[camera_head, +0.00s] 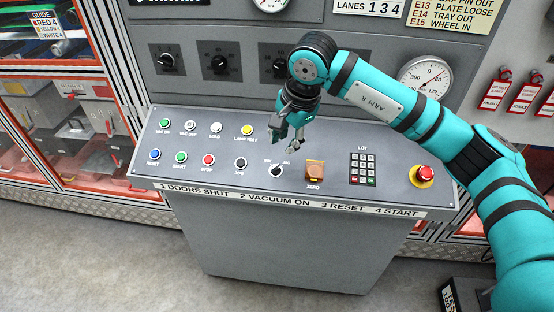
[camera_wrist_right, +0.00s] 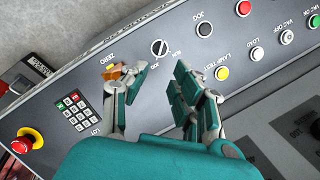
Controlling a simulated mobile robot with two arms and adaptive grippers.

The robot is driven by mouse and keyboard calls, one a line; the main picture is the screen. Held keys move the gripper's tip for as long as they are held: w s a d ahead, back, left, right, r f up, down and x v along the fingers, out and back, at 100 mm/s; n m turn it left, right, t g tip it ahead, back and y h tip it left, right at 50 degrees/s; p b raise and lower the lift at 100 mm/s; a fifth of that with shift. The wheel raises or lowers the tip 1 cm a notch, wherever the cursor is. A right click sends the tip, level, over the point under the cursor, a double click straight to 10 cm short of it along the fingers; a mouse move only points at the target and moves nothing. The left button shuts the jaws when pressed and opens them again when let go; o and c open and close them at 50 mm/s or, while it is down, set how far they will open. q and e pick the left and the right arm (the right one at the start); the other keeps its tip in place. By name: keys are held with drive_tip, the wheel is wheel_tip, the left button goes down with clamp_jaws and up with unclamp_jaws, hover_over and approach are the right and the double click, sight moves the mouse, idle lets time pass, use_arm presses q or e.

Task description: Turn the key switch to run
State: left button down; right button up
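My right gripper (camera_head: 287,143) is above the console, a little behind the switch, pointing down. In the wrist view its two fingers (camera_wrist_right: 158,80) are apart with nothing between them, not touching the switch. My left gripper is out of view.
An orange ZERO button (camera_head: 315,173) is close right of the switch and a black JOG button (camera_head: 240,163) is left. A keypad (camera_head: 362,169) and red emergency stop (camera_head: 424,174) are farther right. Several coloured buttons fill the left side. Dials and gauges stand on the panel behind.

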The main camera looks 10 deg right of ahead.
sight(277, 165)
drive_tip(key=p+x, duration=0.2)
drive_tip(key=x, duration=0.8)
drive_tip(key=shift+a+f, duration=0.1)
drive_tip(key=shift+f, duration=0.2)
clamp_jaws()
